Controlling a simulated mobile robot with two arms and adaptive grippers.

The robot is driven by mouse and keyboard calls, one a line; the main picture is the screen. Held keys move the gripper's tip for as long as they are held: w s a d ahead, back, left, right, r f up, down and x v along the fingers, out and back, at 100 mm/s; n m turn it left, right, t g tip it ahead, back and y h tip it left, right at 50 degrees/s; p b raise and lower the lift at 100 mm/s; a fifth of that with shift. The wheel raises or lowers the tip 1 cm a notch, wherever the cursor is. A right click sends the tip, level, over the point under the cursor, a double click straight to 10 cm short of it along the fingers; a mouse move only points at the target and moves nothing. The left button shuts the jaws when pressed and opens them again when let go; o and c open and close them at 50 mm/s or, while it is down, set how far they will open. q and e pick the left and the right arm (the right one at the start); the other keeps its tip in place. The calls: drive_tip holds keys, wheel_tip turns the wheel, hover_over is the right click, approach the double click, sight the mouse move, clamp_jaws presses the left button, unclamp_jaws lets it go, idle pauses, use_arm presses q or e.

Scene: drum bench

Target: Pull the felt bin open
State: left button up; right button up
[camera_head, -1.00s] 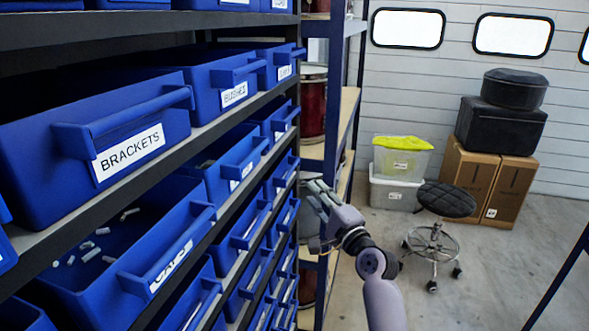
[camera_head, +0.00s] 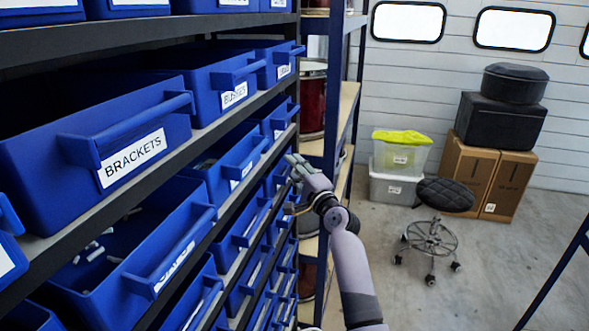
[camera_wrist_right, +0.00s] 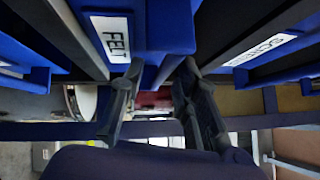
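The felt bin (camera_wrist_right: 170,28) is blue with a white FELT label (camera_wrist_right: 118,38), turned sideways at the top of the right wrist view. Its blue front part lies just beyond my right fingertips. My right gripper (camera_wrist_right: 163,72) is open, with a clear gap between its two dark fingers and nothing held. In the head view, my right gripper (camera_head: 292,168) is at the far end of the rack, close to the small blue bin fronts. I cannot read the felt label there or tell whether the fingers touch the bin. My left gripper is not in view.
A bin labelled SCREWS (camera_wrist_right: 265,48) is beside the felt bin. The BRACKETS bin (camera_head: 150,128) and several other blue bins fill the rack at left. A round stool (camera_head: 440,195) and stacked boxes (camera_head: 490,180) stand at right, with open floor around them.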

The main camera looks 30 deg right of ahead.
clamp_jaws()
drive_tip(key=shift+f, duration=0.1)
idle(0.6)
